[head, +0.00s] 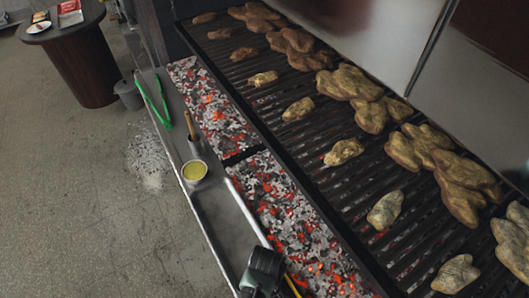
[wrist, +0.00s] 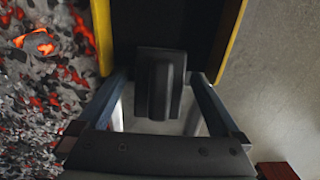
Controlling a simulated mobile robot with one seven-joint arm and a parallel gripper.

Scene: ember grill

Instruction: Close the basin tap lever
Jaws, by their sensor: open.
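I cannot make out a basin, tap or tap lever for certain in either view. My gripper (head: 266,268) shows at the bottom of the head view, over the front ledge of the grill. The wrist view shows my gripper (wrist: 163,75) open, with grey-blue links and a yellow-edged piece on each side. A dark block lies between the two sides; I cannot tell what it is. Nothing is clearly held.
The grill grate (head: 285,140) carries several browned pieces of food. Glowing coals (head: 215,110) lie in front. The ledge (head: 222,215) holds green tongs (head: 152,101), a brush (head: 191,128) and a sauce bowl (head: 194,171).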

